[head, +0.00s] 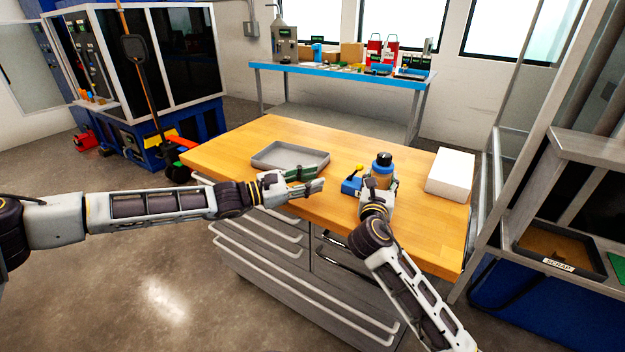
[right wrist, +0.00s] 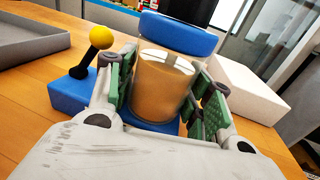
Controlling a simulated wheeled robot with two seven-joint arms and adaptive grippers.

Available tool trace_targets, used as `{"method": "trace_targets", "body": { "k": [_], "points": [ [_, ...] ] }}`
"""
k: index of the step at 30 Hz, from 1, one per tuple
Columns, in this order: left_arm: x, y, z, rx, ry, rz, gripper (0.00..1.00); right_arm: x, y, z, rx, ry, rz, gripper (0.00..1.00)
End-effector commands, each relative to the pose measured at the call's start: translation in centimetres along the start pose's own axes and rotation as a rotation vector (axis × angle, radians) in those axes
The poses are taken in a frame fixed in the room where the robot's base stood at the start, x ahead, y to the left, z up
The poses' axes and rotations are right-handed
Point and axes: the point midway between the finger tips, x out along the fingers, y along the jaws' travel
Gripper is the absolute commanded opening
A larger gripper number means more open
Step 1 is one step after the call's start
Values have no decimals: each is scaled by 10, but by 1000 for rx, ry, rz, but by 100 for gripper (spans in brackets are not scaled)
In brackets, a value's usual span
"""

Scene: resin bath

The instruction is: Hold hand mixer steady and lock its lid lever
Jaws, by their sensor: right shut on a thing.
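The hand mixer (head: 382,170) stands upright on the wooden workbench. In the right wrist view its jar (right wrist: 162,88) is clear with amber contents, under a blue lid (right wrist: 178,33) with a black top. A black lever (right wrist: 90,60) with a yellow ball (right wrist: 101,37) rises at a tilt from the blue block at the left; it also shows in the head view (head: 359,168). My right gripper (right wrist: 165,92) is shut on the jar, green pads on both sides. My left gripper (head: 316,178) is open and empty, left of the mixer and apart from the lever.
A grey tray (head: 255,163) lies on the workbench (head: 225,150) behind my left gripper. A white block (head: 451,174) stands right of the mixer. A blue-edged table (head: 330,74) with several items is at the back. A scrap bin (head: 562,258) is at the right.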

Motion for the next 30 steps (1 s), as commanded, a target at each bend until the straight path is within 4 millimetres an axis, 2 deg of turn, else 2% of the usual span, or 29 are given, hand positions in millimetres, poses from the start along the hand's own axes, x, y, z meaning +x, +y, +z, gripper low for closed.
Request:
{"method": "trace_targets", "body": {
  "k": [6,7,12,23,30],
  "points": [
    [0,0,0,0,0,0,33,0,0,0,0,0,0,14],
    [0,0,0,0,0,0,33,0,0,0,0,0,0,55],
    [0,0,0,0,0,0,33,0,0,0,0,0,0,76],
    [0,0,0,-1,0,0,33,-1,0,0,0,0,1,76],
    [0,0,0,0,0,0,33,-10,0,0,0,0,1,76]
  ]
}}
